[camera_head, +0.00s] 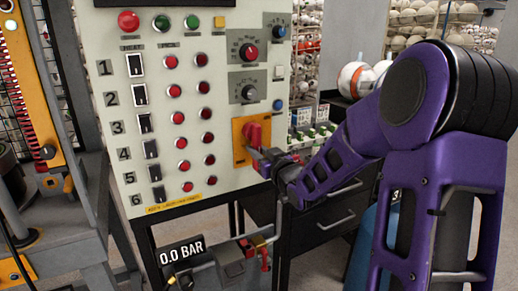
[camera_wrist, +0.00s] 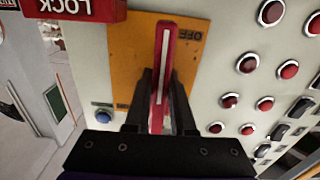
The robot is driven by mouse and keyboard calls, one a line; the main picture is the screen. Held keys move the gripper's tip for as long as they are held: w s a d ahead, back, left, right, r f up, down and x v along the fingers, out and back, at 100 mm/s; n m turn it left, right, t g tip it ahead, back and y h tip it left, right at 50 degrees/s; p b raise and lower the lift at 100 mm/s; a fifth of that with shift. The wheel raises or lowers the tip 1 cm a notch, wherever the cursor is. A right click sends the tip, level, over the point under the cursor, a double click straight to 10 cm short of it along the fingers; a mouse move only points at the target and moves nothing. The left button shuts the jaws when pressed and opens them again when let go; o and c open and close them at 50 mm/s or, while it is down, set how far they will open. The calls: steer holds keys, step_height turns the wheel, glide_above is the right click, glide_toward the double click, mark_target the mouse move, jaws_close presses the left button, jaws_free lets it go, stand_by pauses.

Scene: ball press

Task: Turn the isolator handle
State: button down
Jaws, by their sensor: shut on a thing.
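The isolator handle is a red lever with a pale stripe. In the head view the red handle (camera_head: 253,134) sits on an orange-yellow plate (camera_head: 239,150) at the lower right of the cream control panel. In the wrist view the handle (camera_wrist: 163,62) stands lengthwise in front of the orange plate (camera_wrist: 135,50), with "OFF" lettering at its upper right. My gripper (camera_wrist: 160,95) is shut on the handle, one dark finger on each side. In the head view my gripper (camera_head: 266,160) reaches the plate from the right and hides part of the handle's lower end.
The control panel (camera_head: 222,100) carries rows of switches and red buttons. A red "LOCK" tag (camera_wrist: 75,8) hangs close at the upper left of the wrist view. A "0.0 BAR" display (camera_head: 181,253) and valves (camera_head: 235,262) sit below the panel. Ball racks stand behind.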

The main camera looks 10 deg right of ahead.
steer(key=shift+a+r, duration=0.1)
steer(key=shift+a, duration=0.05)
stand_by(0.4)
steer(key=c, duration=0.8)
jaws_free()
steer(key=shift+o, duration=0.2)
steer(key=shift+s, duration=0.15)
